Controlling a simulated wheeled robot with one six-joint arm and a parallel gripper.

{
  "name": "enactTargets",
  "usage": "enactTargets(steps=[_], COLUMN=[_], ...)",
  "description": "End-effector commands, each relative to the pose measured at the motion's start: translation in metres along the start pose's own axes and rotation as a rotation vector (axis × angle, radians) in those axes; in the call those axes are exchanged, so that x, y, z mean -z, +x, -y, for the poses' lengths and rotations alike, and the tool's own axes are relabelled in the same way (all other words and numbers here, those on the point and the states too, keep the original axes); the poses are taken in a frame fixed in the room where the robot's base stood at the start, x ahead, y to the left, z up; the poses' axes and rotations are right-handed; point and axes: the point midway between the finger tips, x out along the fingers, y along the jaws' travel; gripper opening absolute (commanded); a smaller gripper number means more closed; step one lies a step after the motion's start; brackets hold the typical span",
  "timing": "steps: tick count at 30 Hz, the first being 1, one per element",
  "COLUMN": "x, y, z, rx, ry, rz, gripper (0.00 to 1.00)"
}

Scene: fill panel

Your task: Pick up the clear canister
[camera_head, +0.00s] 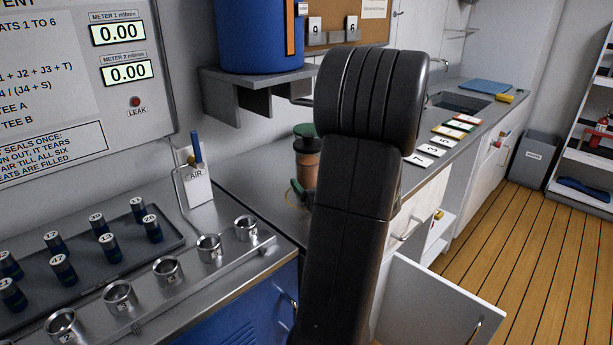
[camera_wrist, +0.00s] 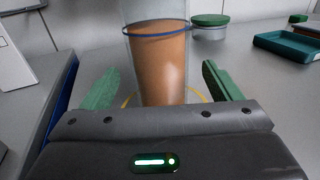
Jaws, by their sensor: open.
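The clear canister (camera_wrist: 158,62) stands upright on the grey counter in the wrist view. It has brownish-orange contents and a blue band near the level of the fill; its top is out of that frame. In the head view the canister (camera_head: 307,168) is partly hidden by my arm. My gripper (camera_wrist: 160,72) is open, with one green finger on each side of the canister and a visible gap at both sides. Its base is hidden behind the gripper body. In the head view only one green finger (camera_head: 307,199) shows.
A green-lidded container (camera_wrist: 210,30) stands behind the canister, and a teal tray (camera_wrist: 285,47) lies at right. A blue drum (camera_head: 258,40) sits on a shelf above. The AIR stand (camera_head: 196,188) and metal cups (camera_head: 168,271) are at left. A cabinet door (camera_head: 440,305) hangs open below.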

Motion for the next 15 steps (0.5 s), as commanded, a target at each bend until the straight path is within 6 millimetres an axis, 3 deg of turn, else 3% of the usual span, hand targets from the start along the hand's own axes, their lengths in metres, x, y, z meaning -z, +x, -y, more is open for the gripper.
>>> enactTargets(steps=[5,15], x=[0.001,0.003], y=[0.012,0.056], z=[-0.001,-0.002], rx=[-0.002,-0.002], ry=[0.000,-0.001], rz=[-0.001,-0.001], gripper=[0.84,0.84])
